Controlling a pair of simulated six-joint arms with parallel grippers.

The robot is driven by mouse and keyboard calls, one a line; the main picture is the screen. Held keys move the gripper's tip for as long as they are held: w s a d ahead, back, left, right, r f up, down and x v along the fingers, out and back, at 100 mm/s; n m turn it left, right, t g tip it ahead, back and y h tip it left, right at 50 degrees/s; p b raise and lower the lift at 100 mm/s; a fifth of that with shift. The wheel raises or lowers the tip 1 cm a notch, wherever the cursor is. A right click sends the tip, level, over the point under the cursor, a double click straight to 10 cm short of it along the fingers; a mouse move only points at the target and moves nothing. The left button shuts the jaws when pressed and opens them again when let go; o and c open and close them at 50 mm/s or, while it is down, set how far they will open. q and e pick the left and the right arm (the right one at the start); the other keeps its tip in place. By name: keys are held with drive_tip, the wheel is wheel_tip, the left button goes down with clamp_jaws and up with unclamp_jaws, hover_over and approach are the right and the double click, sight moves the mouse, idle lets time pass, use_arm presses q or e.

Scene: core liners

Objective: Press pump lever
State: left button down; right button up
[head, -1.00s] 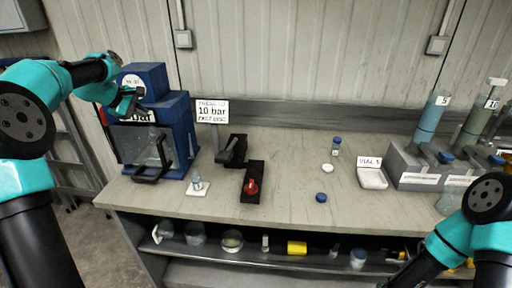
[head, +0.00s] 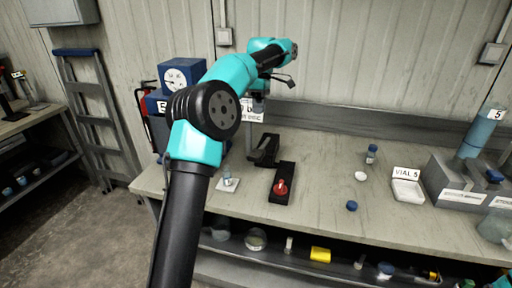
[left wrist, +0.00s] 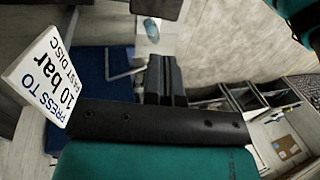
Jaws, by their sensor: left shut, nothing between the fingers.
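In the head view, a black device with a raised lever-like handle (head: 265,148) stands on the bench, probably the pump lever. A black block with a red knob (head: 281,187) adjoins it in front. My left gripper (head: 290,82) is shut and empty, up near the back wall, above and behind the handle. Its dark fingers also show in the left wrist view (left wrist: 165,80). The "10 bar" sign (left wrist: 45,75) is plain at the left of the wrist view; my left arm partly hides it in the head view. My right gripper is out of view.
A small vial (head: 227,176) stands on a white pad. A blue cap (head: 351,206), a capped vial (head: 371,154) and a VIAL 5 tray (head: 407,190) lie to the right. The middle bench is fairly clear.

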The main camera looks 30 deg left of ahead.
sight(256, 153)
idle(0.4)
use_arm(q)
drive_tip(key=x, duration=1.4)
